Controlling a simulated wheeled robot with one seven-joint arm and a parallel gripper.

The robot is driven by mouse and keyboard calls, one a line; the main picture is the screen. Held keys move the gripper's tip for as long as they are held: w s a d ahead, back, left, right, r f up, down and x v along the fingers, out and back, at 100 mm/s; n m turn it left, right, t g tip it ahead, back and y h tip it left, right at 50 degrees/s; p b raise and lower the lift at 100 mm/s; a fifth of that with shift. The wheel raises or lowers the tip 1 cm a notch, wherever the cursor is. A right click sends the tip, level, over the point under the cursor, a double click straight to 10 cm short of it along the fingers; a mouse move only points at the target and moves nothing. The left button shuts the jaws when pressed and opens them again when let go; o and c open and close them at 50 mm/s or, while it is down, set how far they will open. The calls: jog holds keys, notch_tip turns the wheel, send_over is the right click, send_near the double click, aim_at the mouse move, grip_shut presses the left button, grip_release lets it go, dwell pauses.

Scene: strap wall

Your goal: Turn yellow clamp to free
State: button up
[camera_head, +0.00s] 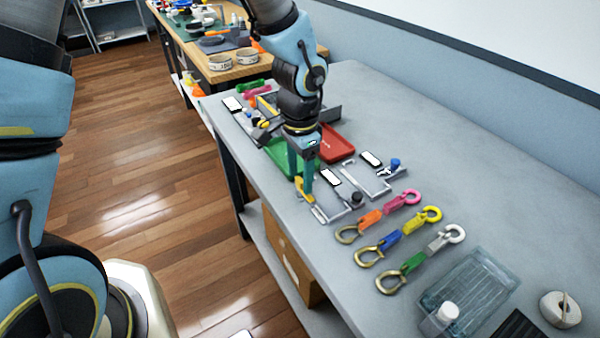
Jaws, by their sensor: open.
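A small yellow part, which looks like the yellow clamp (300,187), is at the near edge of the grey bench, by a metal bracket with a white label. My gripper (301,180) points down over the bench with its teal fingers apart. One fingertip is right beside the yellow part; I cannot tell whether they touch. The fingers hide part of it, and its turn position is too small to read. Another yellow-tipped dark part (265,124) lies farther back on the left, beyond the green tray (279,154).
A red tray (333,145) lies behind my gripper. A bracket with a blue knob (395,163) is to the right. The bench's far right side is clear.

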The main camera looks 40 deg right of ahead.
aim_at(300, 179)
notch_tip(300, 179, up, 11)
jog(key=b, duration=0.1)
dwell(0.5)
jog(key=shift+f, duration=0.1)
dwell(0.3)
jog(key=w+a+n, duration=0.8)
jog(key=w+a, duration=0.4)
jog(key=a, duration=0.5)
jog(key=a+n+t, duration=0.1)
jog(key=a+n, duration=0.8)
jog(key=a, duration=0.9)
jog(key=shift+w+a+f+n+t, duration=0.15)
jog(key=shift+w+f+n+t, duration=0.15)
jog(key=shift+w+f+n, duration=0.15)
